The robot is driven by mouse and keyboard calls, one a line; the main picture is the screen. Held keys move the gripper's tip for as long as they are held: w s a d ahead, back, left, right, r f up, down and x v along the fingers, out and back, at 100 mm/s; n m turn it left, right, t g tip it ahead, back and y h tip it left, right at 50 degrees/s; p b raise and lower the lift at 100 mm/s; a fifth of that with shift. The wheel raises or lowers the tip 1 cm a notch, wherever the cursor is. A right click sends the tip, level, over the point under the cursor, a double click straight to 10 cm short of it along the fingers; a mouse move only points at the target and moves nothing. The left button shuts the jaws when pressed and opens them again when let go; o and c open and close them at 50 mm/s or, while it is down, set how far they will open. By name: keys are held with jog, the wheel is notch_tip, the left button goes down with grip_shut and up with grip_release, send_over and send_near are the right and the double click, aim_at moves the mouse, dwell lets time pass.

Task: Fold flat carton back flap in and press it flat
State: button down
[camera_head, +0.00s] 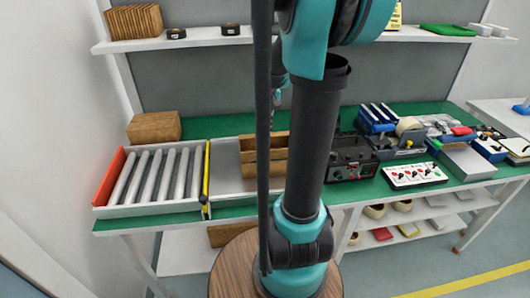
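An open brown carton (249,170) sits on the grey plate in the middle of the bench, right of the roller conveyor. Its front and part of its left side show. My column and arm cover much of it, so I cannot tell how its back flap stands. A small teal and dark part of my arm's end (279,82) shows in the gap between column and arm, above and behind the carton. The gripper fingers cannot be made out, nor whether they touch anything.
A roller conveyor (153,178) with an orange end plate and a yellow strip lies left. A closed brown box (153,127) stands behind it. A black device (352,158) and a white button panel (414,175) stand right. A shelf (205,40) runs above with flat cartons (133,22).

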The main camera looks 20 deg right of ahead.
jog(key=shift+f, duration=1.6)
jog(key=shift+r, duration=4)
